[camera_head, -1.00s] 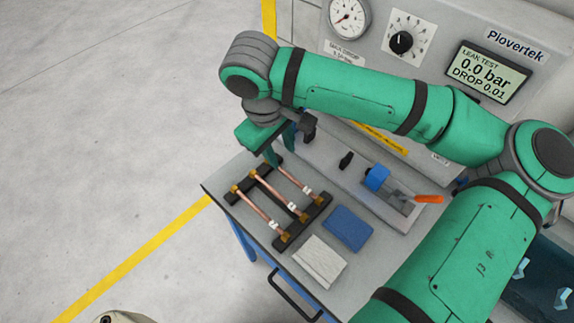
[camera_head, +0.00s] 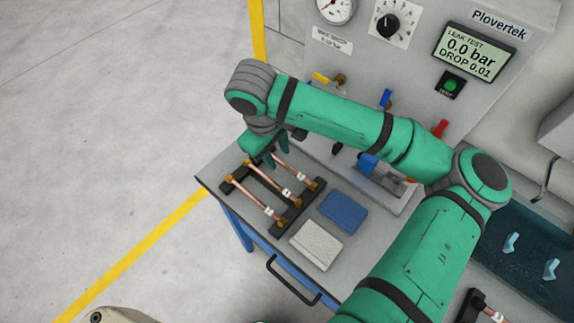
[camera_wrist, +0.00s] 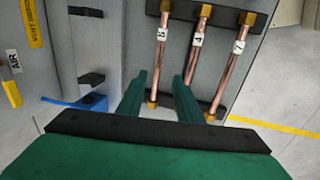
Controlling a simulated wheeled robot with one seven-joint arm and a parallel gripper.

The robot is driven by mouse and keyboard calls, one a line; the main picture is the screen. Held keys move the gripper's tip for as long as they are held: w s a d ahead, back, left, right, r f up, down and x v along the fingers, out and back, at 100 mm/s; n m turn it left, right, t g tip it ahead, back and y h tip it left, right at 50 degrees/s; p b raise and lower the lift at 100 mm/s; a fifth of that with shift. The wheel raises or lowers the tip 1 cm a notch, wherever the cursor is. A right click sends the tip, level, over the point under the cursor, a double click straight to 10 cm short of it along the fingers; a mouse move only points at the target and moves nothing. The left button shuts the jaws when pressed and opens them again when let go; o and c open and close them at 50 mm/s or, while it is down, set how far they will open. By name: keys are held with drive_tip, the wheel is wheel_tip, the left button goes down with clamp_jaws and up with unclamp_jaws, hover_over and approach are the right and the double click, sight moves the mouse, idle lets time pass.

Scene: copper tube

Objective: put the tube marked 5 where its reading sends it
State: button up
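The tube marked 5 (camera_wrist: 158,60) is copper with brass ends and a white label. It lies on a black rack (camera_wrist: 228,16), beside tubes marked 4 (camera_wrist: 195,50) and apparently 7 (camera_wrist: 232,60). In the head view it is the rearmost tube (camera_head: 300,172). My gripper (camera_wrist: 160,78) is open; its green fingers appear on either side of tube 5 near one brass end. Contact cannot be judged. In the head view my gripper (camera_head: 277,158) is over the rack's far-left side. The tester display (camera_head: 468,53) reads "LEAK TEST 0.0 bar DROP 0.01".
A blue pad (camera_head: 343,210) and a white pad (camera_head: 317,245) lie right of the rack. A blue clamp fixture (camera_head: 368,163) stands behind them, partly hidden by my arm. A dark teal tray (camera_head: 530,240) with light-blue holders is at right. Another tube (camera_head: 493,314) shows at lower right.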

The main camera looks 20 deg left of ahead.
sight(282, 162)
drive_tip(key=shift+w+d+f, duration=0.1)
drive_tip(key=shift+w+f, duration=0.1)
drive_tip(key=shift+f, duration=0.5)
drive_tip(key=shift+w+d+f, duration=0.1)
drive_tip(key=shift+w+f, duration=0.1)
drive_tip(key=shift+f, duration=0.55)
drive_tip(key=shift+w+d+f, duration=0.1)
drive_tip(key=shift+w+f, duration=0.1)
drive_tip(key=shift+f, duration=0.5)
clamp_jaws()
drive_tip(key=shift+r, duration=0.1)
drive_tip(key=shift+r, duration=0.65)
drive_tip(key=s+d+r, duration=0.4)
drive_tip(key=s+r, duration=0.7)
drive_tip(key=s, duration=0.2)
drive_tip(key=shift+s+d+r, duration=0.15)
drive_tip(key=shift+d+r, duration=0.05)
drive_tip(key=shift+r, duration=0.05)
